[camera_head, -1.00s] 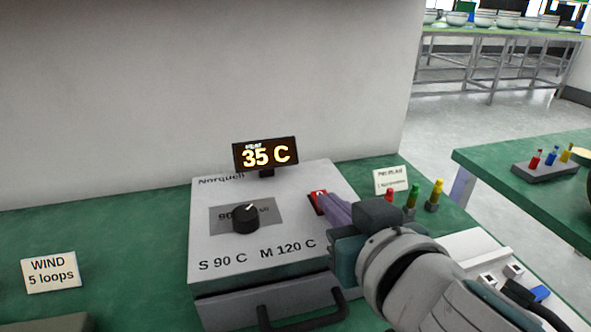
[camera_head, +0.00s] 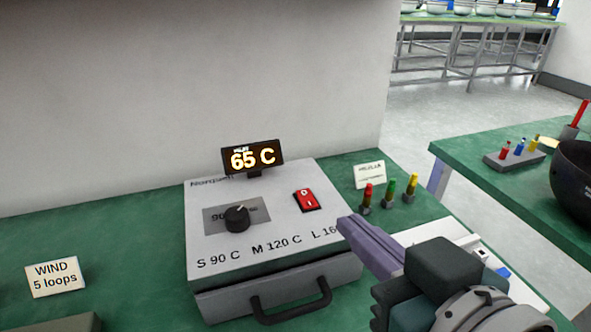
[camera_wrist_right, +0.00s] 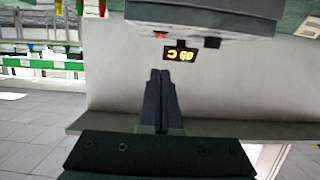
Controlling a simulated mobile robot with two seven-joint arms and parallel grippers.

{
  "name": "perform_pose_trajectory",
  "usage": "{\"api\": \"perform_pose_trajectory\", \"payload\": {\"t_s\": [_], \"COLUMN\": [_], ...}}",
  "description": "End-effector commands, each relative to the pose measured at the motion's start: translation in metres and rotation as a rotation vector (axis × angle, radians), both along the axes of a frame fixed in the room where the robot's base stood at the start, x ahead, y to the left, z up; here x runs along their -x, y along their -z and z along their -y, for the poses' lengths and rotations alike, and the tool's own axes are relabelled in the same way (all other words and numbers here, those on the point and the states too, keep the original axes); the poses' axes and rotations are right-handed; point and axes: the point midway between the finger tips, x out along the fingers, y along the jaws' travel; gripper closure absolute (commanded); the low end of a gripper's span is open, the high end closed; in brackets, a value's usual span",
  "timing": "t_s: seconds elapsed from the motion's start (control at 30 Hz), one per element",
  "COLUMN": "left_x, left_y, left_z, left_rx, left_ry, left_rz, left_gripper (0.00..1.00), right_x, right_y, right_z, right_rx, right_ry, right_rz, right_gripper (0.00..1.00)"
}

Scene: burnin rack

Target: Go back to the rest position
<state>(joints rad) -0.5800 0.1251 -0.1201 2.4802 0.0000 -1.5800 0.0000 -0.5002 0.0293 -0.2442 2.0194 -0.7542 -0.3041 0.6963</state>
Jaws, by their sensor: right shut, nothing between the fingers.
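My right gripper (camera_head: 350,228) is shut and empty, just off the front right of the grey heater box (camera_head: 230,250) in the head view. Its closed fingers also show in the right wrist view (camera_wrist_right: 159,80). The box carries a black knob (camera_head: 237,218), a red rocker switch (camera_head: 307,200) and a lit display (camera_head: 252,158) reading 65 C. The box's front handle (camera_head: 290,305) is visible. The fingers appear apart from the switch. The display shows upside down in the wrist view (camera_wrist_right: 180,53). My left gripper is not in view.
Red, green and yellow pegs (camera_head: 390,192) stand right of the box near a small card (camera_head: 369,175). A white tray (camera_head: 430,235) lies behind my right arm. A "WIND 5 loops" card (camera_head: 54,277) stands at left. Another green table (camera_head: 480,160) holds a dark bowl (camera_head: 575,185).

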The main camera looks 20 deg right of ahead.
Motion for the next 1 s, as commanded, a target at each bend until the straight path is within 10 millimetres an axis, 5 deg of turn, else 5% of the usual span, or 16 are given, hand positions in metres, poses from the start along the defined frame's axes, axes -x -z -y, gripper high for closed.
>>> {"api": "perform_pose_trajectory", "payload": {"t_s": [0.27,0.47,0.63,0.9,1.0], "left_x": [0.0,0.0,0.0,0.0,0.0], "left_y": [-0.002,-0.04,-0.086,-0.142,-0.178], "left_z": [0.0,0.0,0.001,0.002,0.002], "left_rx": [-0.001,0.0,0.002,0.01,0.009], "left_ry": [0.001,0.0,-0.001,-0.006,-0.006], "left_rz": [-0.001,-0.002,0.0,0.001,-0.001], "left_gripper": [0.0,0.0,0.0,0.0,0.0], "right_x": [0.0,0.015,0.063,0.156,0.152], "right_y": [-0.002,-0.025,-0.045,-0.092,-0.127], "right_z": [0.002,0.038,0.062,0.044,0.044], "right_rx": [0.002,0.04,0.081,0.136,0.134], "right_ry": [0.006,0.125,0.153,-0.118,-0.105], "right_rz": [-0.005,-0.182,-0.529,-0.982,-0.972], "right_gripper": [1.0,1.0,1.0,1.0,1.0]}}
